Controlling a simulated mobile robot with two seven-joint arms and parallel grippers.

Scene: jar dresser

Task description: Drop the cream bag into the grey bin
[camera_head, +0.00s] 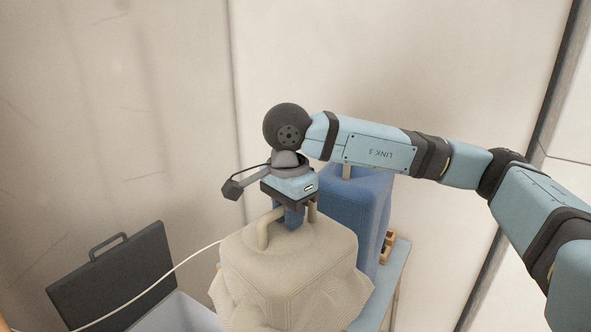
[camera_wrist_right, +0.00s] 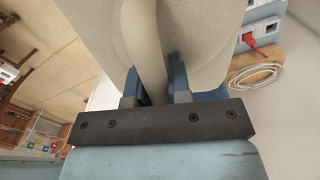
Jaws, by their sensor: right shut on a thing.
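The cream bag (camera_head: 290,265) is boxy and textured, with a looped handle on top, in the lower middle of the head view. My right gripper (camera_head: 293,218) comes down from above and is shut on the handle. In the right wrist view, the cream handle (camera_wrist_right: 146,45) passes between the two fingers of the gripper (camera_wrist_right: 155,88). At lower left of the head view, a dark grey raised panel with a handle (camera_head: 115,277) stands behind a pale grey box-like body (camera_head: 180,314), which may be the grey bin; its inside is cut off. My left gripper is not in view.
A blue bag (camera_head: 362,215) stands right behind the cream bag. A light blue tabletop (camera_head: 397,270) shows at right, with a small wooden item (camera_head: 389,243) on it. A white cable (camera_head: 160,276) crosses at left. Pale walls stand behind.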

